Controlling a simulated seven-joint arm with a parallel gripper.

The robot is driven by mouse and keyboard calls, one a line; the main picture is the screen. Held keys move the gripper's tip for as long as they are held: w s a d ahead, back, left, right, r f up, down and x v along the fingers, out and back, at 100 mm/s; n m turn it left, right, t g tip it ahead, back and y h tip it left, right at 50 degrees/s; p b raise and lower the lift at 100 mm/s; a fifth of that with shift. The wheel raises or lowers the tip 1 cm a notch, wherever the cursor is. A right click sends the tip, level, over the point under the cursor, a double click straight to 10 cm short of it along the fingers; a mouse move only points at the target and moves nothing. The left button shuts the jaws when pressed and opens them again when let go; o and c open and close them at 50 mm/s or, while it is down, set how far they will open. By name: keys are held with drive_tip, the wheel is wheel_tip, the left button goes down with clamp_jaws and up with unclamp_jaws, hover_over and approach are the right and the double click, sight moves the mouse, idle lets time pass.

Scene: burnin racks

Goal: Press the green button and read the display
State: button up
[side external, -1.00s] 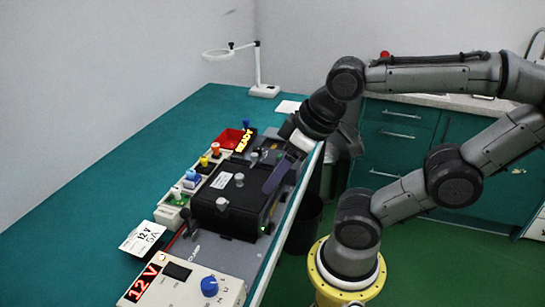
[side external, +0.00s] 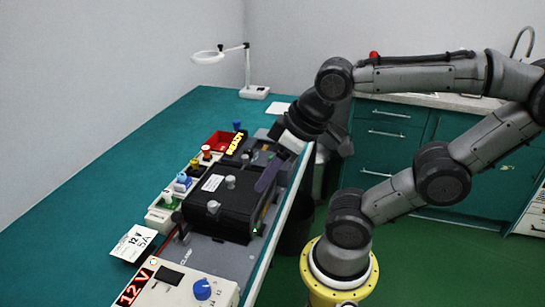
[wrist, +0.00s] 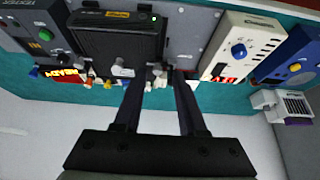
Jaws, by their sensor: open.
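The green button (wrist: 46,34) sits on a dark tester box (wrist: 25,20) at the left of the wrist view. The box's lit display (wrist: 68,73) reads READY. The same display (side external: 236,144) shows in the side view, but I cannot make out the button there. My gripper (wrist: 159,75) is open with nothing between its fingers. In the wrist view its fingertips lie right of the green button, over the edge of a black case. In the side view my gripper (side external: 267,175) hangs beside that case, at the bench's right edge.
The black case (side external: 222,204) has upright knobs on top. A beige supply (side external: 165,285) with a blue knob (side external: 202,289) and red 12 V display stands at the near end. A 12 V card (side external: 133,243) and red tray (side external: 219,140) lie nearby. The bench's left side is clear.

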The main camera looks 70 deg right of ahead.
clamp_jaws()
idle(1.4)
